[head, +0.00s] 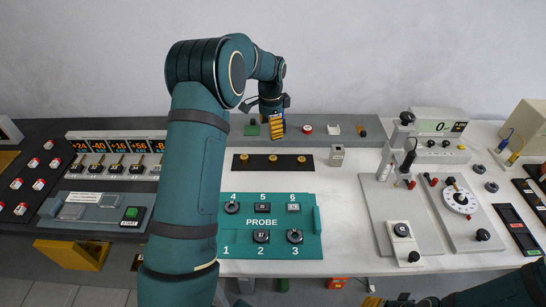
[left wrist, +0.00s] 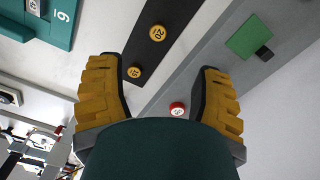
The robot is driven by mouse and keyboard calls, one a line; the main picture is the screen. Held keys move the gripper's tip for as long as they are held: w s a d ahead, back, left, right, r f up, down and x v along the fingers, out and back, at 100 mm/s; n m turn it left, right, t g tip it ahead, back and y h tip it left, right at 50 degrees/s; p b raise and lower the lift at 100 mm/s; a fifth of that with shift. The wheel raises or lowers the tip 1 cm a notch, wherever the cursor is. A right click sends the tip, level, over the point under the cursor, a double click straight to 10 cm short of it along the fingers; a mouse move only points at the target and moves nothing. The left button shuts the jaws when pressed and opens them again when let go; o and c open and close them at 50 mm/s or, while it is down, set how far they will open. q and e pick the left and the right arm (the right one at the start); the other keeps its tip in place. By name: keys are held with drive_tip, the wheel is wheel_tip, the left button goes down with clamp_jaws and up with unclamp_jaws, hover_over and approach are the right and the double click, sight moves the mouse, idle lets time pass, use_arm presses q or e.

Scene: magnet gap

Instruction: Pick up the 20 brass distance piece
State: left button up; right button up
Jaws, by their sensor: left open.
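The 20 brass distance piece (left wrist: 158,33) is a round brass disc marked 20. It sits on a black strip (left wrist: 185,13) in the left wrist view. In the head view it is the middle disc (head: 273,158) of three on the strip. My left gripper (left wrist: 160,64) is open and empty, with yellow-padded fingers pointing towards the strip. The 20 piece shows beyond the fingertips, and the disc marked 15 (left wrist: 134,72) shows between the fingers. In the head view my left gripper (head: 277,126) hangs behind the strip. My right gripper (head: 385,301) is only partly visible at the bottom edge.
A green PROBE panel (head: 310,250) lies in front of the strip. A small grey block (head: 336,155) stands right of the strip. A red-and-white round piece (left wrist: 177,109) and a green square (left wrist: 248,37) are on the grey back ledge.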

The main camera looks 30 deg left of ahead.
use_arm(q)
drive_tip(key=b, duration=0.2)
hover_over(273, 158)
drive_tip(key=f, duration=0.8)
drive_tip(key=shift+s+a+f, duration=0.1)
drive_tip(key=shift+a+f, duration=0.2)
drive_tip(key=shift+f, duration=0.05)
drive_tip(key=shift+d+f+b, duration=0.15)
drive_tip(key=shift+f+b, duration=0.05)
drive_tip(key=shift+f, duration=1.1)
drive_tip(key=shift+d+f+b, duration=0.1)
drive_tip(key=shift+f+b, duration=0.1)
drive_tip(key=shift+f, duration=1.1)
clamp_jaws()
